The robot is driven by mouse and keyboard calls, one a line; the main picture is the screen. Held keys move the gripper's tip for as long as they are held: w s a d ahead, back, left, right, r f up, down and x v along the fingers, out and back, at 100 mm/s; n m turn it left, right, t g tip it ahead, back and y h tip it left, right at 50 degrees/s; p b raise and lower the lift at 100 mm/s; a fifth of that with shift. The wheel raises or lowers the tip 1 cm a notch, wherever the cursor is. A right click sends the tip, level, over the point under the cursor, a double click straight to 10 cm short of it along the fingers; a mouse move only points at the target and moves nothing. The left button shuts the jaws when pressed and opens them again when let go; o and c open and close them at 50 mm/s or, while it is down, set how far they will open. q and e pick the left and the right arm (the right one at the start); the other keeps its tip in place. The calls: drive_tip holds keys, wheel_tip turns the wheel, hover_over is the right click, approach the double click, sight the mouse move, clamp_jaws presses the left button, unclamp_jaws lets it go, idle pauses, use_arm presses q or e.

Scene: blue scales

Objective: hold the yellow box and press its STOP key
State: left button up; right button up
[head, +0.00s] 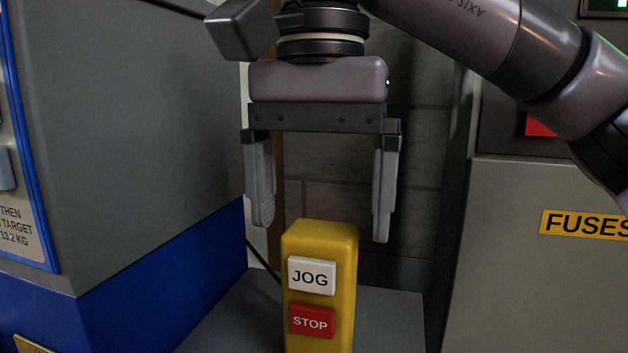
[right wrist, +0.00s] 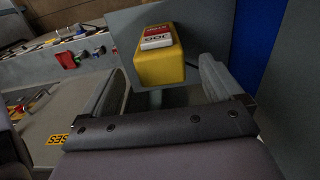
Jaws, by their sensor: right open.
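The yellow box (head: 346,270) stands upright on a grey surface in the head view. Its front bears a white JOG key (head: 311,276) and, below it, the red STOP key (head: 312,321). My right gripper (head: 320,232) is open and points down just above the box, its fingers apart on either side of the box's top. In the right wrist view the yellow box (right wrist: 158,70) shows beyond the gripper (right wrist: 165,85), between the two fingers, and neither finger is seen touching it. The left gripper is not in view.
A large grey and blue machine (head: 150,120) fills the left side. A grey cabinet with a yellow FUSES label (head: 585,224) stands on the right. The grey surface (head: 390,310) is bare beside the box. A dark cable (head: 262,259) runs behind the box.

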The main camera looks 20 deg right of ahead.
sight(319, 231)
drive_tip(key=shift+f+b, duration=0.6)
drive_tip(key=shift+f, duration=2.2)
drive_tip(key=c, duration=1.3)
drive_tip(key=shift+o, duration=0.2)
